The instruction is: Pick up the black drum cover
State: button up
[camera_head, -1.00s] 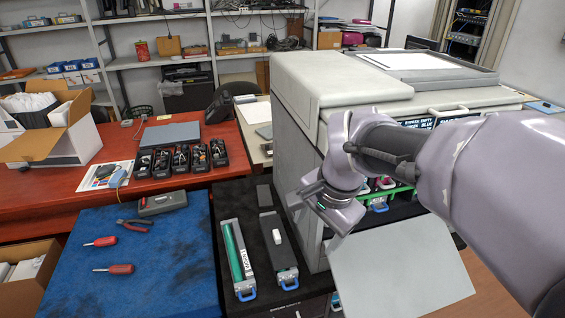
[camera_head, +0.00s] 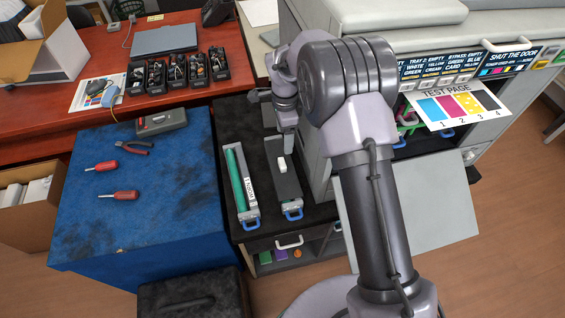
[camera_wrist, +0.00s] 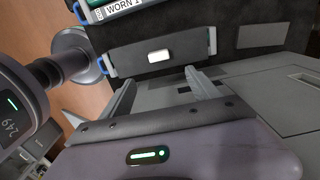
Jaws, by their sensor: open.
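The black drum cover (camera_head: 282,170) lies along a drum unit with a blue handle (camera_head: 293,215), on the black stand, and has a white knob (camera_head: 282,163) on top. In the wrist view the cover (camera_wrist: 183,50) and its white knob (camera_wrist: 158,56) lie just beyond the fingertips. My gripper (camera_wrist: 162,84) is open and empty, with its two fingers apart and pointing toward the cover. In the head view my gripper (camera_head: 289,143) is at the cover's far end; its fingers are hard to make out. I cannot tell whether it touches the cover.
A drum unit with a green roller (camera_head: 236,180), labelled WORN 1, lies left of the cover. The printer (camera_head: 318,85) stands close on the right, its door panel (camera_head: 430,205) folded down. A test page (camera_head: 452,105) sticks out of it. The blue mat (camera_head: 175,215) is at left.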

jog(key=b, duration=0.2)
send_over(282, 162)
jog(key=f, duration=0.7)
jog(key=shift+d+f, duration=0.2)
jog(key=shift+d, duration=0.2)
jog(key=f, duration=0.1)
jog(key=f+b, duration=0.1)
jog(key=f, duration=0.1)
jog(key=f+b, duration=0.1)
jog(key=f, duration=0.1)
jog(key=shift+s+a+f, duration=0.1)
jog(key=shift+a, duration=0.3)
jog(key=shift+c, duration=1.3)
jog(key=c, duration=1.2)
notch_tip(282, 162, up, 15)
jog(key=p, duration=0.6)
jog(key=shift+p, duration=0.3)
